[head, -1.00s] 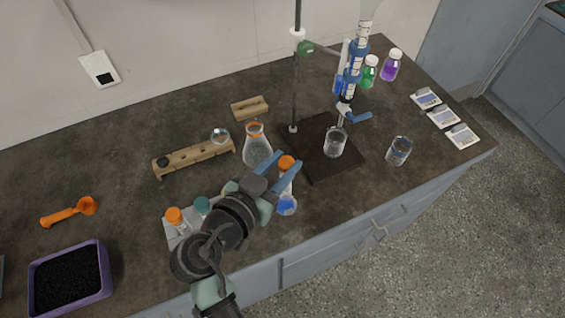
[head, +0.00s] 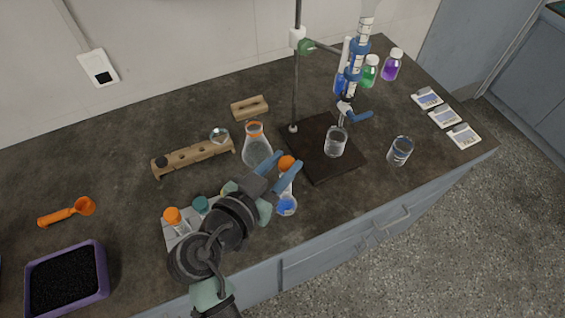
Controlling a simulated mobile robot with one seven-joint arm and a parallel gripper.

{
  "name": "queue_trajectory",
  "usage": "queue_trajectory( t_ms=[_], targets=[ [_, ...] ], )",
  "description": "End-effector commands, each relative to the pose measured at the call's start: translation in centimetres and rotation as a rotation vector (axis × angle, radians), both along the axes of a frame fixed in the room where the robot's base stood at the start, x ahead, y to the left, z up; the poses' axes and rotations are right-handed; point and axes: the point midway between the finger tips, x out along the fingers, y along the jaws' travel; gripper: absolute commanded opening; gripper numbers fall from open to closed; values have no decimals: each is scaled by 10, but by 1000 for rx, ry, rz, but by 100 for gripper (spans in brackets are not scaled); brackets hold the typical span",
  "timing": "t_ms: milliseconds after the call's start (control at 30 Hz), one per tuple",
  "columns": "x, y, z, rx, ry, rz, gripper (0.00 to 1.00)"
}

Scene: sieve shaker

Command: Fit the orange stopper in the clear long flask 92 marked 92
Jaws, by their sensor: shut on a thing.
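My gripper (head: 288,170) is shut on the orange stopper (head: 287,162), which shows between its blue fingers. A clear flask with a narrow neck and blue liquid (head: 287,205) stands upright just below the gripper. The stopper is at or just above the top of its neck; the fingers hide the join, so I cannot tell whether it is seated. No 92 mark is readable from here. A clear conical flask with an orange band at its mouth (head: 257,152) stands just behind and to the left.
A rack with orange- and teal-capped bottles (head: 177,219) is left of my arm. A wooden holder (head: 192,157) with a round glass piece is behind it. A stand base (head: 325,147) carrying a beaker (head: 335,142) is to the right, with another beaker (head: 400,151) beyond.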

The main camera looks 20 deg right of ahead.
Motion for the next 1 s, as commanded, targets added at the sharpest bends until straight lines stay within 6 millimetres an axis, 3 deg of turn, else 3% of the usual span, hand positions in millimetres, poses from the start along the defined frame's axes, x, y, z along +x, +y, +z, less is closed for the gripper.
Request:
queue_trajectory(
  t_ms=[1000],
  targets=[
    [0,0,-16,1,-1,0,0]
  ],
)
